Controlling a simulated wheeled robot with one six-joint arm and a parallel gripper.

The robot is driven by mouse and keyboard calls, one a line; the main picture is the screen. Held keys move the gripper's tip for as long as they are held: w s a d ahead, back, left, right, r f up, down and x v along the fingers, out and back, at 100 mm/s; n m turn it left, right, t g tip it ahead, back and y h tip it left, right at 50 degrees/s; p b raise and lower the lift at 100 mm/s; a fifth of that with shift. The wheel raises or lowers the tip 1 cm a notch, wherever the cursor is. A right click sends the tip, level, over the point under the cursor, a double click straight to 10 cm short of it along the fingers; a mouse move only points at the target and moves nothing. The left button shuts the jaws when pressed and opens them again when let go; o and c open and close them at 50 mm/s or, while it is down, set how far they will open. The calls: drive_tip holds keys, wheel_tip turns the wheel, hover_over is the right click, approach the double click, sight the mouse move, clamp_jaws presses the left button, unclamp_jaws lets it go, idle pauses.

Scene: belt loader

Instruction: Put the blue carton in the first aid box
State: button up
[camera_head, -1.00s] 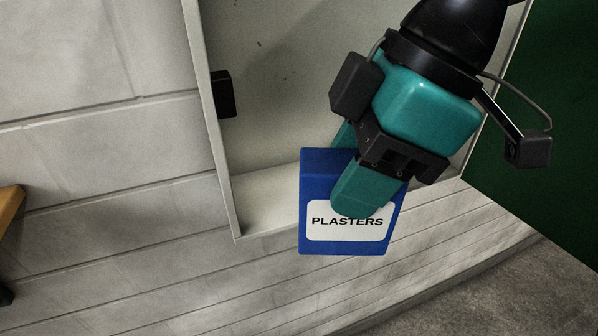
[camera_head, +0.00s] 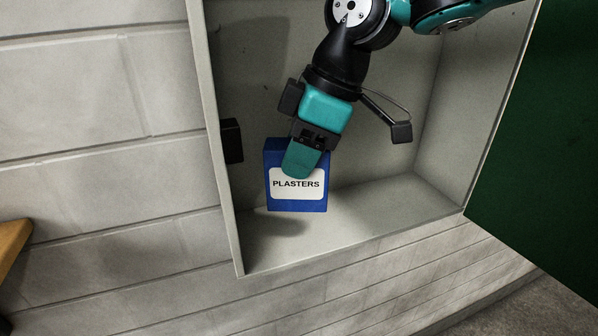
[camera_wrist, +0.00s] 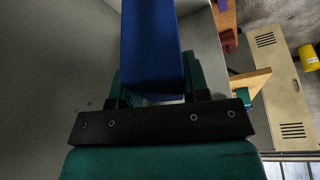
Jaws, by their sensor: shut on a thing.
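The blue carton (camera_head: 297,204), with a white label reading PLASTERS, is upright in the head view. My gripper (camera_head: 301,160) is shut on its upper part, one teal finger across its front face. The carton also fills the top middle of the wrist view (camera_wrist: 152,50), between the fingers. The first aid box (camera_head: 440,190) is a pale, open-fronted wall cabinet. The carton is within its opening, above the bottom panel near the left side, with a shadow below it. It looks clear of the floor, but how deep it is inside I cannot tell exactly.
The green door (camera_head: 545,150) stands open on the right. A dark catch (camera_head: 231,140) sits on the cabinet's left edge. The cabinet floor to the right is empty. A wooden bench edge (camera_head: 12,245) shows at far left. The wrist view shows a beige locker (camera_wrist: 275,95).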

sight(299, 188)
wheel_tip(299, 188, down, 5)
drive_tip(key=shift+s+p, duration=0.1)
drive_tip(key=shift+p, duration=0.6)
drive_tip(key=shift+f+p, duration=0.15)
drive_tip(key=shift+p, duration=0.25)
drive_tip(key=shift+w+f, duration=0.2)
drive_tip(key=shift+f, duration=0.1)
drive_tip(key=o, duration=0.9)
drive_tip(key=b+v, duration=0.2)
drive_tip(key=v, duration=0.5)
drive_tip(key=shift+s+d+r, duration=0.1)
drive_tip(key=shift+d+r, duration=0.05)
drive_tip(key=shift+r, duration=0.2)
drive_tip(key=s+d+f+m, duration=0.2)
drive_tip(key=s+d+m, duration=0.1)
drive_tip(key=s, duration=0.2)
drive_tip(key=s+d+f+m, duration=0.2)
drive_tip(key=s+d+m, duration=0.1)
drive_tip(key=s, duration=0.2)
drive_tip(key=s+d+f+m, duration=0.2)
drive_tip(key=s+d+m, duration=0.1)
drive_tip(key=s, duration=0.2)
drive_tip(key=shift+s+m, duration=0.25)
drive_tip(key=shift+m, duration=0.15)
